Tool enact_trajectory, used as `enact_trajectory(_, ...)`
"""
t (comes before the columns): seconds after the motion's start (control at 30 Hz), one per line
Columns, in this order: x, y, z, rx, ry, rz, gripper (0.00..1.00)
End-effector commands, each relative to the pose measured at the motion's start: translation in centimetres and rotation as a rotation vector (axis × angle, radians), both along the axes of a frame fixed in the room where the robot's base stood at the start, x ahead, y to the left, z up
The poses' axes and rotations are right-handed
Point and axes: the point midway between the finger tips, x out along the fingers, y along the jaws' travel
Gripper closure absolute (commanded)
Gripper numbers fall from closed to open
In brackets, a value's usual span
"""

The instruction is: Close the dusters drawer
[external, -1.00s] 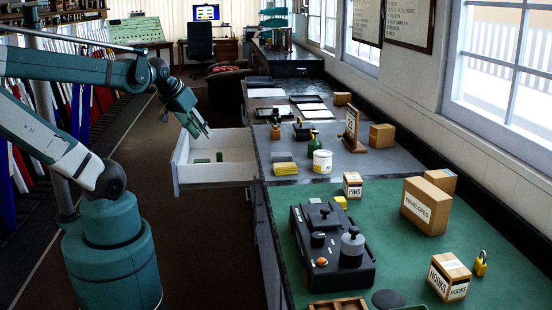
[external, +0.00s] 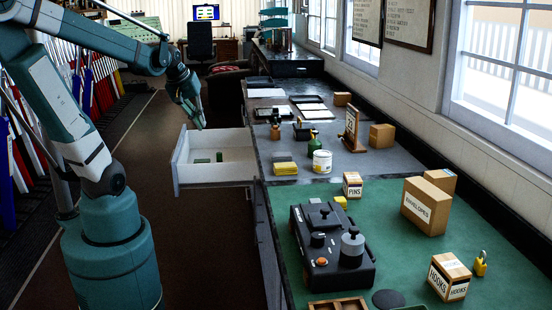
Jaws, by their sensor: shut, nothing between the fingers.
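The open drawer (external: 216,178) sticks out to the left from the side of the long counter. Its front panel (external: 176,174) is at the left end, and some small dark green items (external: 210,158) lie inside. I cannot read a label on it. My gripper (external: 201,127) points down near the drawer's far edge, left of the counter. Its fingers are shut with nothing between them. From this view I cannot tell whether it touches the drawer.
The counter (external: 330,167) carries yellow cloths (external: 284,168), a white tub (external: 322,161), a green bottle (external: 314,143) and boxes. A dark chair (external: 228,68) stands behind the drawer. The aisle floor (external: 150,200) left of the drawer is clear.

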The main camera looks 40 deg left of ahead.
Motion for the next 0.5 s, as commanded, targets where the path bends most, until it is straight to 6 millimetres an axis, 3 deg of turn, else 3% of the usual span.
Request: enact_trajectory(0.5,4.3,7.8,-1.5,-0.191,0.085,0.361,1.0)
